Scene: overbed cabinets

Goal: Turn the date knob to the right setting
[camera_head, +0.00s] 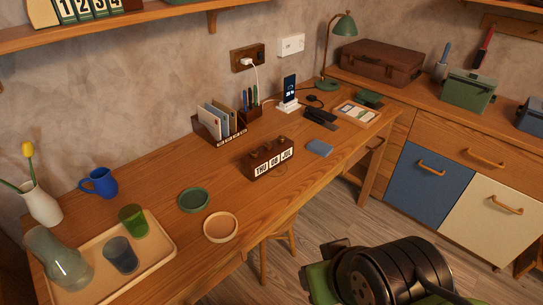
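The wooden date block (250,170) stands upright on the desk, near the middle of the head view. Its front has white panels that seem to read THU, 08 and JUL, but the print is small. Small dark round knobs (281,139) stick up from its top; their exact settings cannot be made out. My gripper is not in view. Only a dark rounded part of my own arm and a green part of my body show at the bottom right, well apart from the date block.
Behind the block stand a letter holder (204,129) and a phone on a white stand (288,105). A green dish (194,200), an orange dish (220,227) and a tray (163,251) are nearer left. Desk in front is clear.

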